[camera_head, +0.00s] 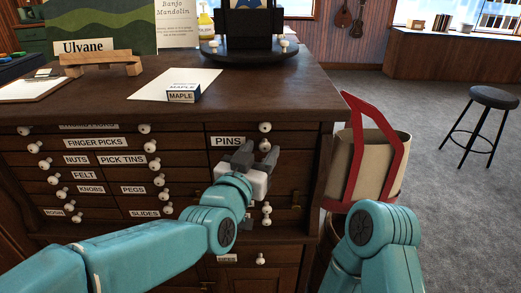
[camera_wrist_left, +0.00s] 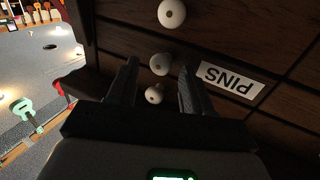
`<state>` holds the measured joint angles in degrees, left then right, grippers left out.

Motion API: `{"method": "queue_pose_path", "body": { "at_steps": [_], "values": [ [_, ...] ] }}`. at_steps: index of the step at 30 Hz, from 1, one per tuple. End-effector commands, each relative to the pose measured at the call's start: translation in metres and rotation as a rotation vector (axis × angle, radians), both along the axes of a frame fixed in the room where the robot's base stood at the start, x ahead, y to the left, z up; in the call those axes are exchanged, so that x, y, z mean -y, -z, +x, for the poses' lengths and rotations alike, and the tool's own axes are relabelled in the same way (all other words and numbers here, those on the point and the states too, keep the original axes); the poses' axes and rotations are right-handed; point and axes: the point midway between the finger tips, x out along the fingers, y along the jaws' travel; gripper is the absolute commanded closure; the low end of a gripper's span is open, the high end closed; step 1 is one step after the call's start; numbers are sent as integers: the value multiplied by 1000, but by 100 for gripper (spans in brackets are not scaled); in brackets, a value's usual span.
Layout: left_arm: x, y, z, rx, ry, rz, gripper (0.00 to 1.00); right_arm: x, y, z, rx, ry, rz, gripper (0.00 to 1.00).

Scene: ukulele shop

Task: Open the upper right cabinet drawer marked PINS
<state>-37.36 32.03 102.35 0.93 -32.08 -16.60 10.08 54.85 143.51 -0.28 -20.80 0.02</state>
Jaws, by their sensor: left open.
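The PINS label (camera_head: 226,141) marks a dark wooden drawer at the upper right of the cabinet front. A round white knob (camera_head: 265,145) sits to the right of the label. The drawer looks shut. My left gripper (camera_head: 257,154) is open in front of this drawer, its fingers pointing at the front near the knob. In the left wrist view the PINS label (camera_wrist_left: 230,80) appears upside down, and the knob (camera_wrist_left: 160,64) shows between the open fingers (camera_wrist_left: 158,72). I cannot tell whether they touch it. My right gripper is out of view.
Other white knobs sit close by, one above (camera_head: 265,127) and several below. A MAPLE block (camera_head: 182,94), a wooden stand (camera_head: 100,62) and a dark display stand (camera_head: 250,45) are on the cabinet top. A red-handled bin (camera_head: 396,165) stands right of the cabinet.

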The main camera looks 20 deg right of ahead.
Motion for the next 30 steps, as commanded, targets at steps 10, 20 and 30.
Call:
{"method": "queue_pose_path", "body": {
  "at_steps": [10,20,30],
  "values": [
    [5,0,7,-1,0,1,49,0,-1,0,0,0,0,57],
    [5,0,7,-1,0,1,100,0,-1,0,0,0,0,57],
    [3,2,-5,-1,2,1,100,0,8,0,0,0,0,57]
  ]
}}
